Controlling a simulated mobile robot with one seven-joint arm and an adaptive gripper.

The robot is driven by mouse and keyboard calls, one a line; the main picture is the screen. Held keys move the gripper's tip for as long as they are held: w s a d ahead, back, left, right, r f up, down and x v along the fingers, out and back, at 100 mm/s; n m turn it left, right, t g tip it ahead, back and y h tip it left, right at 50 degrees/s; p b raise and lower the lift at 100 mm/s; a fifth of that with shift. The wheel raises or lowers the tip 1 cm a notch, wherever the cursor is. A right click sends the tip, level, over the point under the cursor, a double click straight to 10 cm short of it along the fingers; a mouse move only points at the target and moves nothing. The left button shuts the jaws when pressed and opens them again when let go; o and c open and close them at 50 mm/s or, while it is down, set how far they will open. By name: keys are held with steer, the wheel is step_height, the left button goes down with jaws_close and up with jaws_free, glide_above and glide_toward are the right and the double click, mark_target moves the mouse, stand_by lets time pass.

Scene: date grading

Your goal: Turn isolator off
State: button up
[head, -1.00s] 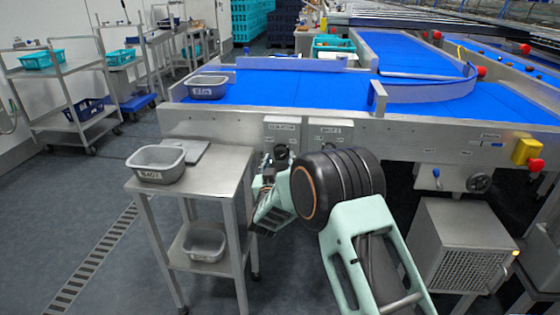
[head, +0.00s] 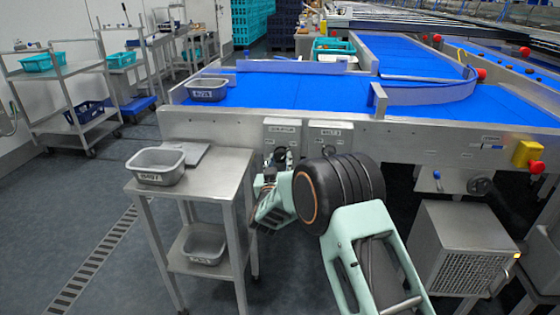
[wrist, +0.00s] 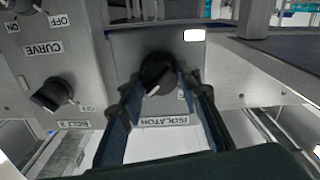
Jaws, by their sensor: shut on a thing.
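The isolator is a round black knob (wrist: 157,72) with a white mark, on a grey metal box with an ISOLATOR label (wrist: 165,122), seen upside down in the wrist view. The knob's white mark points toward the label, slightly to the left. My gripper (wrist: 170,82) is shut on the knob, a dark finger on each side of it. In the head view my gripper (head: 277,158) is at the front of the left grey control box (head: 282,128), under the conveyor edge. My arm and gripper hide the knob there.
In the wrist view, a CURVE switch (wrist: 52,94) and another knob (wrist: 22,6) sit on the neighbouring panel at left. In the head view, a steel table (head: 215,180) with a grey tub (head: 158,170) stands left of my arm. The blue conveyor (head: 290,88) lies behind.

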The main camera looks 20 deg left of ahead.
steer(key=n+p, duration=0.1)
steer(key=n, duration=0.3)
steer(key=n+p, duration=0.1)
steer(key=n, duration=0.4)
steer(key=n+p, duration=0.1)
steer(key=n, duration=0.3)
steer(key=shift+n, duration=0.3)
steer(key=shift+n+p, duration=0.4)
steer(key=shift+n, duration=1.7)
steer(key=shift+d, duration=0.1)
steer(key=shift+f, duration=0.1)
steer(key=o, duration=1.2)
steer(key=shift+c, duration=0.2)
